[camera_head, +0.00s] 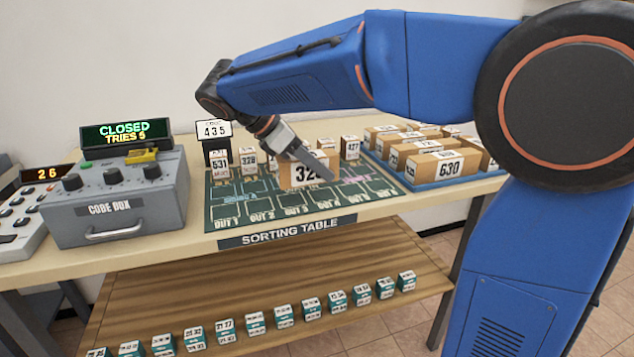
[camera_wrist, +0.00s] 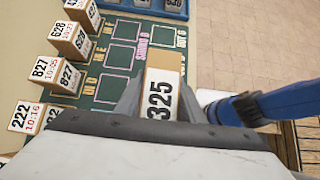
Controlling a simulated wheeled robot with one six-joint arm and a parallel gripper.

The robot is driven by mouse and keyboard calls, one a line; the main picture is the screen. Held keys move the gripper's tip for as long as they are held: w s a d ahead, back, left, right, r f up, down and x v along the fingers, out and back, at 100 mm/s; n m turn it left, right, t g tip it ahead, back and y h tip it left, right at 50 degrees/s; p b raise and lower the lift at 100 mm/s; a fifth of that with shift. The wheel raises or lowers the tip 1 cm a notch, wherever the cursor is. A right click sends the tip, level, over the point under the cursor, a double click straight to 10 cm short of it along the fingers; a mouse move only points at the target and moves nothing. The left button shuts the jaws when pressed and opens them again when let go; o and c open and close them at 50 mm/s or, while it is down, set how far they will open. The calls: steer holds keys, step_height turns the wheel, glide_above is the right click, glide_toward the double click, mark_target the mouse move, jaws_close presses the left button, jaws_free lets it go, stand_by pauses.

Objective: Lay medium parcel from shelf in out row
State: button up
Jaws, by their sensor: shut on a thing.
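My gripper (camera_wrist: 160,103) is shut on a brown parcel (camera_wrist: 163,76) with a white label reading 325. The parcel also shows in the head view (camera_head: 298,177), its last digit covered by a finger. It is over the green sorting mat (camera_head: 232,194); whether it touches the mat is unclear. The out row (camera_head: 262,216) runs along the mat's front edge with marked boxes, and the visible ones are empty. The parcel and gripper hide part of the mat behind them.
Several labelled parcels stand along the mat's back, including 531 (camera_head: 220,163) and 427 (camera_head: 350,147). A blue tray (camera_head: 421,186) of brown parcels sits at right. A grey code box (camera_head: 118,205) stands at left. The lower shelf (camera_head: 200,285) holds several small boxes.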

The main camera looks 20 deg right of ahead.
mark_target(280, 158)
steer(key=shift+f, duration=2)
steer(key=shift+f, duration=0.1)
steer(key=o, duration=1.2)
steer(key=v, duration=1.2)
